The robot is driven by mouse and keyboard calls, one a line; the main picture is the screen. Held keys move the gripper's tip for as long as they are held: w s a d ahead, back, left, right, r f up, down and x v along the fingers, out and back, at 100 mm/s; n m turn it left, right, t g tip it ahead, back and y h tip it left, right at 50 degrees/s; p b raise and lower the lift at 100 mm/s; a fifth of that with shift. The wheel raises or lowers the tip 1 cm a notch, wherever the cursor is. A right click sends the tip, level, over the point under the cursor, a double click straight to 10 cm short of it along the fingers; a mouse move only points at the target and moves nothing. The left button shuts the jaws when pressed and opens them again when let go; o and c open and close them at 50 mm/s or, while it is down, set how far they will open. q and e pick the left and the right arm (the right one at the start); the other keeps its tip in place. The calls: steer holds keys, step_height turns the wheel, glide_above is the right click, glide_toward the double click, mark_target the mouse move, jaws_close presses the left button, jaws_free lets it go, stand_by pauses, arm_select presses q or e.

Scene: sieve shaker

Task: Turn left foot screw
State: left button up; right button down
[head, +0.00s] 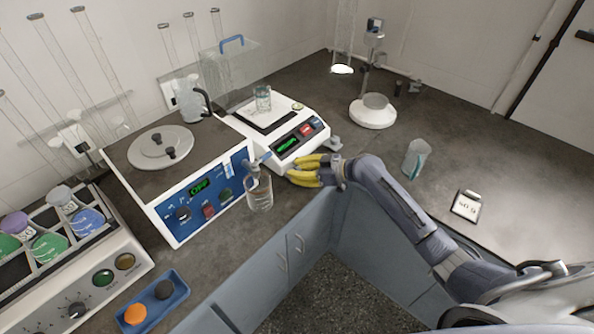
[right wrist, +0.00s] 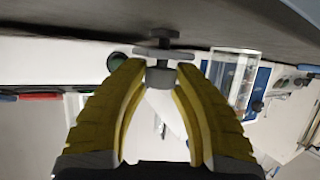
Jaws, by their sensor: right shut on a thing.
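The white balance (head: 318,128) stands on the dark bench, with a green-lit display, a beaker (head: 263,98) on its pan and a small round level (head: 298,107). My right gripper (head: 292,169) is low at the balance's front edge, its yellow fingers pointing left. The left foot screw is hidden by the fingers in the head view. In the right wrist view the fingers close on the grey knob of the foot screw (right wrist: 160,76), under a pale plate. Another grey foot screw (head: 335,143) shows at the balance's right corner. My left gripper is not in view.
A heating bath (head: 174,222) reading OFF stands left of the balance. A glass beaker (head: 261,194) sits under its tap, close left of my right gripper. A white stand (head: 372,115) is behind.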

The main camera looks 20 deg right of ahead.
steer(key=shift+a+m+t+h, duration=0.1)
steer(key=shift+m+t+h, duration=1.55)
steer(key=shift+m, duration=0.25)
steer(key=shift+m+t+h, duration=0.35)
steer(key=shift+m+h, duration=0.25)
steer(key=shift+h, duration=0.05)
steer(key=shift+m+h, duration=0.3)
steer(key=shift+h, duration=0.1)
steer(key=c, duration=1.1)
jaws_free()
steer(key=v, duration=1.2)
steer(key=shift+f, duration=0.1)
